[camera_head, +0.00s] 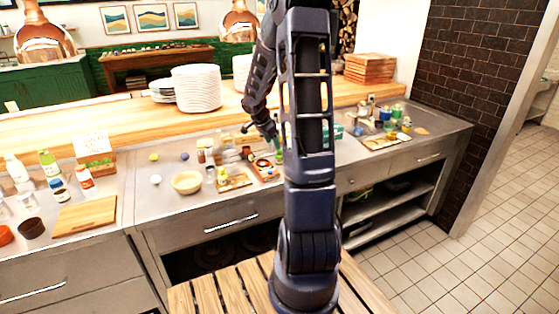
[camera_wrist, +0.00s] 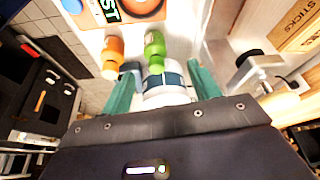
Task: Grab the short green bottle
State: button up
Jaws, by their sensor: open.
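In the wrist view a green bottle (camera_wrist: 155,50) with a lighter green end lies in line with the gap between the fingers of my gripper (camera_wrist: 160,70). The two teal fingers are apart, one on each side, and the bottle appears beyond their tips. A white round item with a dark blue band (camera_wrist: 166,88) shows between the fingers, nearer the palm; I cannot tell if it touches them. In the head view my gripper (camera_head: 265,133) is over the metal counter among small items, partly hidden by my arm.
An orange bottle (camera_wrist: 112,54) stands left of the green one. On the counter are a cream bowl (camera_head: 187,182), a wooden board (camera_head: 85,215) and several small jars. Stacked white plates (camera_head: 197,90) stand on the wooden ledge behind. Another group of bottles sits right of my arm.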

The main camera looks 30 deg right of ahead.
aim_at(279, 154)
jog(key=x, duration=0.4)
jog(key=shift+s+d+f, duration=0.1)
jog(key=shift+f, duration=0.2)
jog(key=x, duration=0.4)
jog(key=shift+s, duration=0.35)
jog(key=shift+w+d+f, duration=0.1)
jog(key=shift+d+f, duration=0.1)
jog(key=shift+f, duration=0.4)
jog(key=c, duration=1.1)
